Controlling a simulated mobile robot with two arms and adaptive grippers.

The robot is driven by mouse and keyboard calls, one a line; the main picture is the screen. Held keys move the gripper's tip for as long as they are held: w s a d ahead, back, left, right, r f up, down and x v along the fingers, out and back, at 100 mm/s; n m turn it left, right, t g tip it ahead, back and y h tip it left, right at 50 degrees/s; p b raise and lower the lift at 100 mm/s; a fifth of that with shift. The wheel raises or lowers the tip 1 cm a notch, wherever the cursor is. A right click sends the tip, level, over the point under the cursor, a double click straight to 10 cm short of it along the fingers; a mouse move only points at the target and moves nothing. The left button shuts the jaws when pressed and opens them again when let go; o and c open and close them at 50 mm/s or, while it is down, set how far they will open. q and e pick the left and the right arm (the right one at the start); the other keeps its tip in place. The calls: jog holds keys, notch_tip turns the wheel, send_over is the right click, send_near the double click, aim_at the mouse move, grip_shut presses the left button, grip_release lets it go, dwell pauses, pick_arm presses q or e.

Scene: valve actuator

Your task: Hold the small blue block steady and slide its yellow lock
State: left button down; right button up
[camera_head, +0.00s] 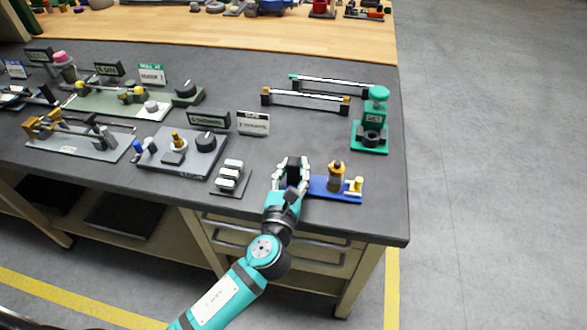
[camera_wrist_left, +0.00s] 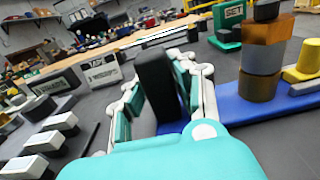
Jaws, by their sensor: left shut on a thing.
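The small blue block (camera_head: 322,187) is a flat blue base near the front edge of the dark bench top. An amber-brown cylinder (camera_head: 336,178) stands on it, and the yellow lock (camera_head: 355,184) is at its right end. My left gripper (camera_head: 292,175) is at its left end, shut on a black upright piece (camera_wrist_left: 157,88) that shows between the fingers in the wrist view. The blue base (camera_wrist_left: 240,108) runs right from there, with the yellow lock (camera_wrist_left: 303,62) at the right edge. The fingers hide the foot of the black piece. My right gripper is not in view.
A stand with white blocks (camera_head: 230,175) is left of my left gripper. A green press (camera_head: 373,120) stands behind the blue block, near the bench's right edge. Two rails with end posts (camera_head: 305,99) lie further back. The bench right of the yellow lock is clear.

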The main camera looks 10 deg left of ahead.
pick_arm(q)
jog(key=shift+r, duration=0.1)
jog(key=c, duration=1)
grip_release()
jog(key=s, duration=1.2)
